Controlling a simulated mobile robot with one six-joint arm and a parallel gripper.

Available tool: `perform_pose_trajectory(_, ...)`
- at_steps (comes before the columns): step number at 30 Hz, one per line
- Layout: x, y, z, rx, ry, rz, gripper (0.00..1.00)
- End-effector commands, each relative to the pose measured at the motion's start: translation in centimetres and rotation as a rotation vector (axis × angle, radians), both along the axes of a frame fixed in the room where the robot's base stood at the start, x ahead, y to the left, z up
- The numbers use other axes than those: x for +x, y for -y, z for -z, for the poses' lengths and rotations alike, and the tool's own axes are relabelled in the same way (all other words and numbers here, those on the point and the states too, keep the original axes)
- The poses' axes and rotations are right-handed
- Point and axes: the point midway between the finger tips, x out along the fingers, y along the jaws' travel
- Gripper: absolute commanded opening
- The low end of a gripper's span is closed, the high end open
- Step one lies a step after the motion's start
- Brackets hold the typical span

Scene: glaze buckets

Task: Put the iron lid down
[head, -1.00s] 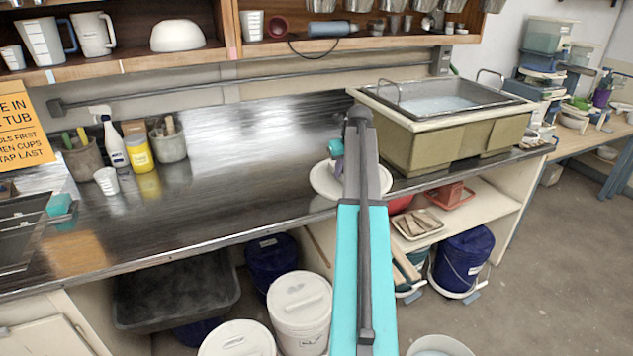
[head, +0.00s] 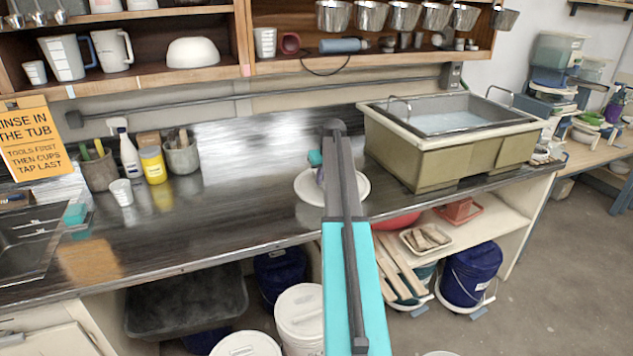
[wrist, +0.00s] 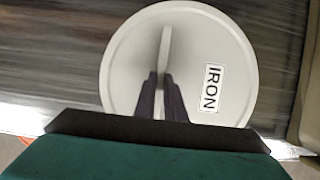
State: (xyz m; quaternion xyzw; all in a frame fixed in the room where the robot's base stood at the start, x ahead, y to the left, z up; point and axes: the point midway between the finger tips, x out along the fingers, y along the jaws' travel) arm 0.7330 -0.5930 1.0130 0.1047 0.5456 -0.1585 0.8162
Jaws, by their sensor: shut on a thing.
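The iron lid (wrist: 215,50) is a round, pale disc with a raised bar handle and a label reading IRON (wrist: 209,88). In the wrist view, my gripper (wrist: 162,82) is shut on its handle. In the head view, the lid (head: 357,187) is over the steel counter (head: 245,190), just left of the tub, and my arm hides its middle. My gripper (head: 316,166) shows beside the arm. The lid looks roughly level; I cannot tell whether it touches the counter.
The tub (head: 430,160) stands close to the right of the lid. A yellow bottle (head: 153,166), a spray bottle (head: 130,155) and pots stand at the counter's left. The counter between them and the lid is clear. White buckets (head: 298,315) stand below the counter.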

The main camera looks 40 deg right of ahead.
Motion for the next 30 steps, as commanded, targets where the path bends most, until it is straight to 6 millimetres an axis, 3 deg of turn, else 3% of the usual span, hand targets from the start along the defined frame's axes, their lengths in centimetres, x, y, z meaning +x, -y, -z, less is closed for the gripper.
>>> perform_pose_trajectory(4,1.7,-0.1,0.0,0.0,0.0,0.0,0.0)
perform_pose_trajectory(17,2.1,-0.1,0.2,-0.001,0.001,0.001,0.0)
perform_pose_trajectory(22,3.4,-0.2,0.1,-0.001,0.0,0.0,0.0)
perform_pose_trajectory(30,3.2,-0.3,2.8,0.0,-0.001,0.002,0.0)
